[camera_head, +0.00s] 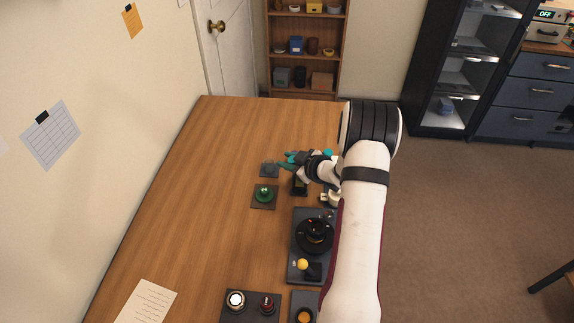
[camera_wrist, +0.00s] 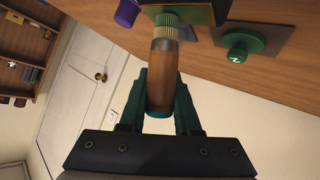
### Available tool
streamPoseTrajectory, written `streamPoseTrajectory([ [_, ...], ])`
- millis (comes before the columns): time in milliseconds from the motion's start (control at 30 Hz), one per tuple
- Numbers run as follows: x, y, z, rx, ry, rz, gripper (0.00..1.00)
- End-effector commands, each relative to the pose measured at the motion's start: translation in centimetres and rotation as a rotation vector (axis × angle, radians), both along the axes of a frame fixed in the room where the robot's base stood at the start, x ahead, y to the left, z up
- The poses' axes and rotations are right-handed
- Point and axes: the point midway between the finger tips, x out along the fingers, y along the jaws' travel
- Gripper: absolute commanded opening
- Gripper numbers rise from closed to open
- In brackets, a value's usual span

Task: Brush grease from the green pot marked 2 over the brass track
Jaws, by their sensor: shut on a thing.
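The green pot (camera_head: 264,194) stands upright on a dark square pad (camera_head: 256,204), left of the arm. In the wrist view the green pot (camera_wrist: 241,47) shows a pale 2 on its knob-like top. My gripper (camera_wrist: 160,100) has green fingers and is shut on a brush-like tool (camera_wrist: 163,75) with a brown wooden handle, a ridged tan collar and a green part beyond it. In the head view my gripper (camera_head: 294,158) is behind the pot and a little right, apart from it. I cannot make out the brass track; a round black assembly (camera_head: 314,236) sits on a dark tray.
A small dark pad (camera_head: 269,170) lies near the gripper. A yellow ball (camera_head: 303,264) is on the tray (camera_head: 296,277). A white-topped jar (camera_head: 236,299) and a dark red one (camera_head: 267,304) stand at the front. A purple thing (camera_wrist: 127,13) is near the tool. The table's left is mostly clear.

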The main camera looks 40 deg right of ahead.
Motion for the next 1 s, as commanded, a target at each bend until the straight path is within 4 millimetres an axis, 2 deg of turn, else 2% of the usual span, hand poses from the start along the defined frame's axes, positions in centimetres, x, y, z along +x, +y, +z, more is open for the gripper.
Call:
streamPoseTrajectory([
  [367, 2.4, -2.3, 0.1, -0.001, -0.001, 0.000, 0.00],
  [467, 2.3, -2.3, 2.0, -0.004, -0.002, -0.001, 0.00],
  [1000, 2.2, -2.3, 6.6, -0.001, 0.000, 0.000, 0.00],
])
